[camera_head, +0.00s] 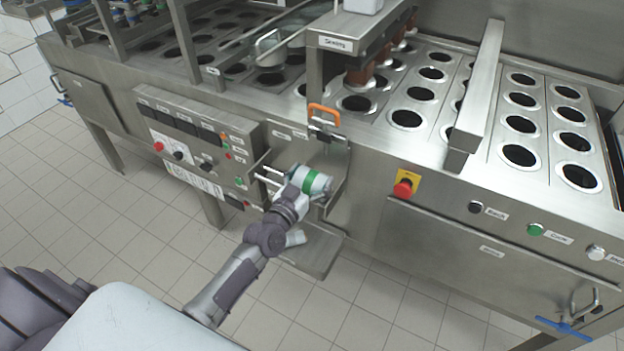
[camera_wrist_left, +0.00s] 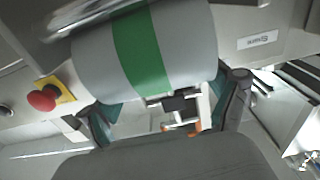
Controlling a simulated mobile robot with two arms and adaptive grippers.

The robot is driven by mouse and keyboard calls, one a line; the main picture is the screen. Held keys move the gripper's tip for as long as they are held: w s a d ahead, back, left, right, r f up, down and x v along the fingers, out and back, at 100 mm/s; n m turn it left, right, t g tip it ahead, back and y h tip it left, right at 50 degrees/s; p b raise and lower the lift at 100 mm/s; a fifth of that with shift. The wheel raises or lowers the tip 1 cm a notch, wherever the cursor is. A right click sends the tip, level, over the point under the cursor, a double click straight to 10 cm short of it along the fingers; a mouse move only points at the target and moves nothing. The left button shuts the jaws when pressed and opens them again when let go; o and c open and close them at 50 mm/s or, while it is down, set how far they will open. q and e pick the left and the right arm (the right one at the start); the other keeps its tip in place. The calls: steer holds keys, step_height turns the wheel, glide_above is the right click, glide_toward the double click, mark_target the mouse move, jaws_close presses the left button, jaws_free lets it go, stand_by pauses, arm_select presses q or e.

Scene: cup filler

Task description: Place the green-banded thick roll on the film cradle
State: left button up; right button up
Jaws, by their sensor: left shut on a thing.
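The green-banded thick roll (camera_head: 311,181) is a grey-white cylinder with a green band, at the front of the machine in the head view. It fills the top of the left wrist view (camera_wrist_left: 190,45). My left gripper (camera_head: 298,187) is shut on it, with a finger on either side in the wrist view. The roll is at the film cradle (camera_head: 338,185), a metal bracket with side plates and thin rods on the machine front. I cannot tell whether the roll rests on the cradle or is held just clear of it. My right gripper is not in view.
An orange-handled clamp (camera_head: 323,115) sits just above the roll. A control panel (camera_head: 195,140) is to the left, and a red emergency button (camera_head: 403,188) to the right. A metal shelf (camera_head: 312,252) juts out below. The tiled floor in front is clear.

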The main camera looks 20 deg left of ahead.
arm_select(q)
steer(key=o, duration=1.2)
steer(key=shift+f, duration=0.1)
steer(key=s+a, duration=0.1)
steer(key=s, duration=1.1)
steer(key=s+f+g, duration=0.3)
steer(key=s+f, duration=0.1)
steer(key=f, duration=0.6)
steer(key=s+d+f+g, duration=0.1)
steer(key=s+f+g, duration=0.15)
steer(key=f, duration=0.75)
steer(key=s+f+g, duration=0.3)
steer(key=s+f, duration=0.1)
steer(key=f, duration=0.7)
steer(key=s+f+g, duration=0.3)
steer(key=s+f, duration=0.2)
steer(key=s, duration=0.4)
steer(key=s+d+f+m+g+y, duration=0.1)
steer(key=s+f+g, duration=0.1)
steer(key=s+f, duration=0.4)
steer(key=s+f+g, duration=0.3)
steer(key=s+f, duration=0.3)
steer(key=s, duration=0.8)
steer(key=shift+s+d+f+g+y+b, duration=0.15)
steer(key=shift+d+f+g+y+b, duration=0.15)
steer(key=shift+g+b, duration=0.1)
